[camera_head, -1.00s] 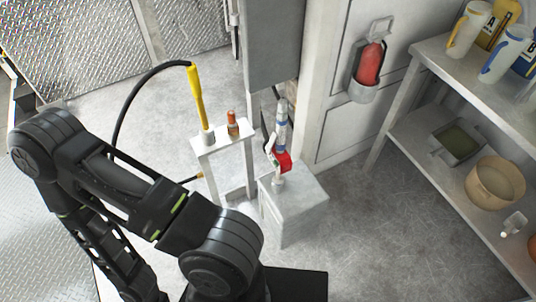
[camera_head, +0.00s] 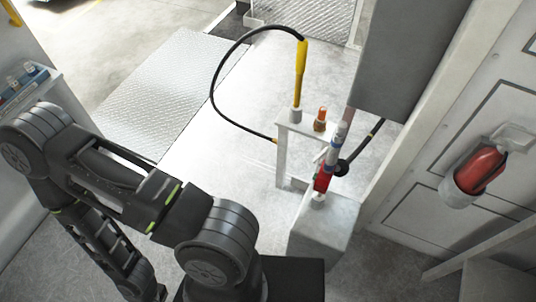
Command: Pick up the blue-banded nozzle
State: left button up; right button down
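The blue-banded nozzle (camera_head: 338,136) stands nearly upright at the right of centre in the head view. It has a grey-white body with blue bands. A red part (camera_head: 323,180) sits just below it, above a grey-white box (camera_head: 326,232). A black hose shows beside it. A yellow nozzle (camera_head: 300,74) stands to its left in a holder on a narrow white stand (camera_head: 305,132), with a black hose looping from its top. A dark arm of mine fills the lower left, apart from the nozzles. Neither gripper's fingers show.
A small orange-brown bottle (camera_head: 320,119) is on the white stand. A grey cabinet (camera_head: 405,50) hangs close behind the nozzle. A red extinguisher (camera_head: 480,170) is on the right wall. A shelf edge (camera_head: 475,255) reaches in at lower right. Floor left of the stand is clear.

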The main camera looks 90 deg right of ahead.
aim_at(323, 179)
jog(key=k+l+u, duration=0.1)
jog(key=k+u, duration=0.25)
jog(key=k, duration=0.2)
jog(key=k+j+u, duration=0.1)
jog(key=k+u, duration=0.2)
jog(key=k, duration=0.2)
jog(key=z, duration=3.6)
